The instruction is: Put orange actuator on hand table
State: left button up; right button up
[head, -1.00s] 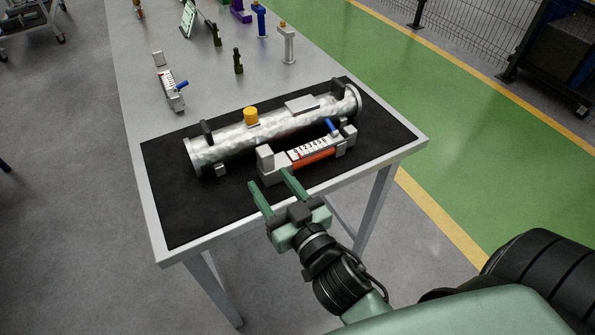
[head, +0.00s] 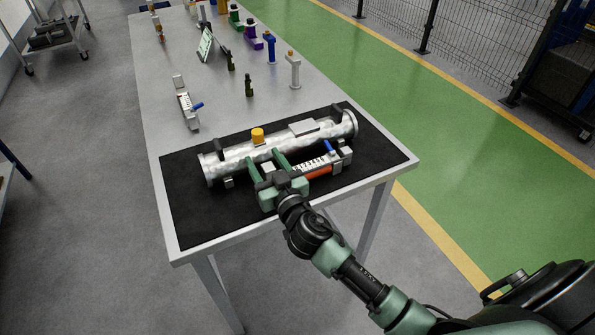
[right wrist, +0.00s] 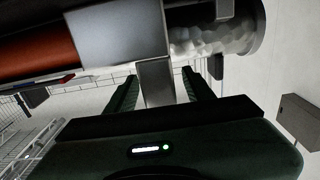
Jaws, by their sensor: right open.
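The orange actuator (head: 319,172) lies on the black mat (head: 200,221) at the near end of the long grey table (head: 153,167). It has an orange-red body, a numbered white scale, a blue lever and grey end blocks. My right gripper (head: 265,160) is open at the actuator's left end, its green fingers pointing at the silver cylinder. In the right wrist view, a grey block of the actuator stands between the two open fingers, and the orange body (right wrist: 35,47) shows at left. The gripper hides the left end block in the head view. My left gripper is out of view.
A silver cylinder (head: 235,157) with a yellow cap lies right behind the actuator. Several small parts and a tablet (head: 206,45) stand toward the far end. Bare table top lies between.

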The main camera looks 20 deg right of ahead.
jog(key=shift+w+a, duration=0.1)
jog(key=shift+w, duration=0.2)
grip_shut()
dwell(0.7)
dwell(0.4)
jog(key=shift+r, duration=0.1)
